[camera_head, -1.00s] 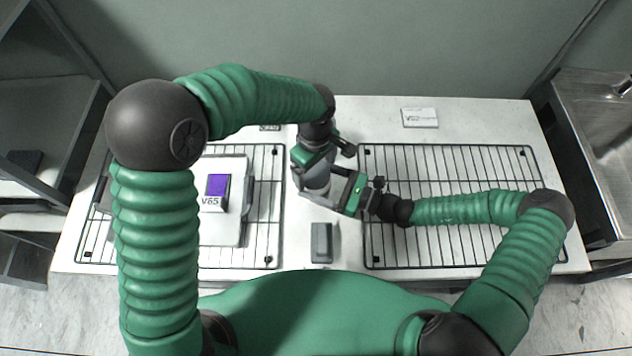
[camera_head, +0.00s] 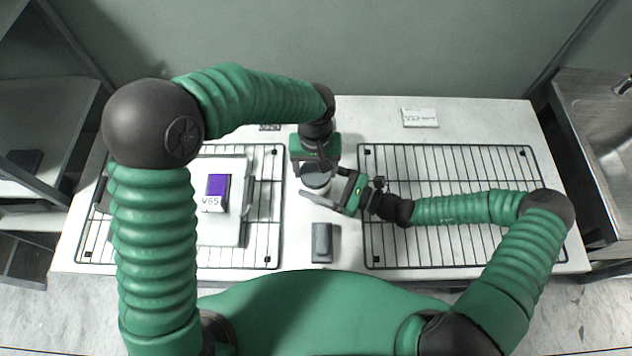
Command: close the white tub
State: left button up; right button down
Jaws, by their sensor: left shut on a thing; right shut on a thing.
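The white tub (camera_head: 325,190) stands in the middle of the table, between the two wire racks, mostly hidden by my grippers. A dark grey round lid (camera_head: 315,180) covers its top; whether it is fully seated I cannot tell. My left gripper (camera_head: 315,172) comes down from behind and above, shut on the lid, with its fingers on either side. My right gripper (camera_head: 326,189) reaches in from the right, lower down, shut around the tub's body.
A wire rack (camera_head: 460,160) lies right, empty apart from my arm above it. The left rack (camera_head: 265,215) carries a white board (camera_head: 225,236) with a purple-topped V65 block (camera_head: 216,190). A grey block (camera_head: 322,243) lies in front of the tub. A label card (camera_head: 420,117) stands at the back right.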

pick_arm(q)
jog(key=m, duration=0.7)
jog(key=shift+w+d, duration=0.1)
jog(key=shift+w, duration=0.05)
pick_arm(e)
jog(key=shift+s+a, duration=0.1)
pick_arm(q)
jog(key=m, duration=0.6)
jog(key=shift+m, duration=0.4)
jog(key=m, duration=0.6)
jog(key=shift+m, duration=0.4)
jog(key=m, duration=0.4)
jog(key=shift+m, duration=0.4)
pick_arm(e)
jog(key=shift+s, duration=0.1)
pick_arm(q)
jog(key=o, duration=1.6)
jog(key=shift+c, duration=0.2)
jog(key=shift+r, duration=2.25)
